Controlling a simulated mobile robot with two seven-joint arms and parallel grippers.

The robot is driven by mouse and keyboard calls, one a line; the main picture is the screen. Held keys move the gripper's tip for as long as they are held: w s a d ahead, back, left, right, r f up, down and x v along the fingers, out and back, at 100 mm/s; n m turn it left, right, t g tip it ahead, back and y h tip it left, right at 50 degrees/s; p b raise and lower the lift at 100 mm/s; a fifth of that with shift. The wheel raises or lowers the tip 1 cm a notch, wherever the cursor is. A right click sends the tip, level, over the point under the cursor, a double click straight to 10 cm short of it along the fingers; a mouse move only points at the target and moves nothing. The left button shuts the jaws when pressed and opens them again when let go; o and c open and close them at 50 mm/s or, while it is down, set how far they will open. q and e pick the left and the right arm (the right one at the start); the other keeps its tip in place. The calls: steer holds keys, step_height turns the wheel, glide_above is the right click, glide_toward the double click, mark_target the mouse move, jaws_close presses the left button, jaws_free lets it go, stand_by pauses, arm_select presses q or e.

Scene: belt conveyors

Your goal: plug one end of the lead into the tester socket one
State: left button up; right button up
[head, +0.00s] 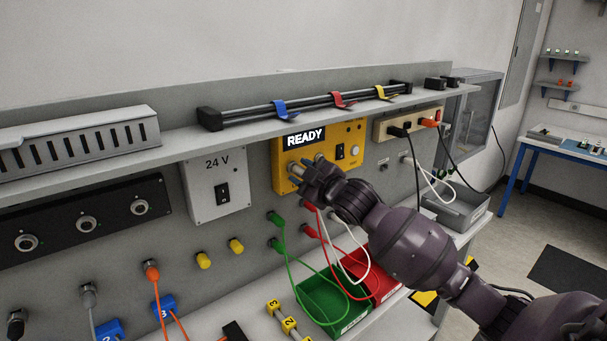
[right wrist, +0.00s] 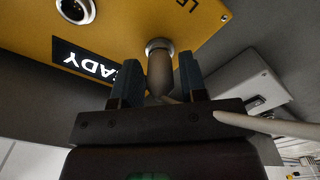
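The yellow tester (head: 352,146) is on the wall panel, its display reading READY. Two round sockets show on it in the right wrist view, one empty (right wrist: 75,10) and one (right wrist: 158,45) in line with a grey plug (right wrist: 160,75). The plug's tip is at that socket's ring; how deep it sits I cannot tell. My right gripper (right wrist: 161,80) has one finger on each side of the plug, with narrow gaps showing, so it looks slightly open. The white lead (right wrist: 265,124) leaves the plug's rear and hangs in a loop in the head view (head: 362,272). My left gripper is out of view.
A 24 V box (head: 216,187) is left of the tester. Green (head: 291,265) and red (head: 325,240) leads hang below, over a green bin (head: 318,297) and a red bin. A shelf (head: 270,122) with a cable rack (head: 310,104) runs above.

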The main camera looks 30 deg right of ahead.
steer(key=shift+o, duration=1.1)
steer(key=shift+s, duration=0.1)
steer(key=s+b, duration=0.1)
steer(key=s, duration=0.9)
steer(key=shift+s+d+b, duration=0.3)
steer(key=shift+d+b, duration=0.1)
steer(key=shift+d, duration=0.05)
steer(key=shift+f, duration=0.1)
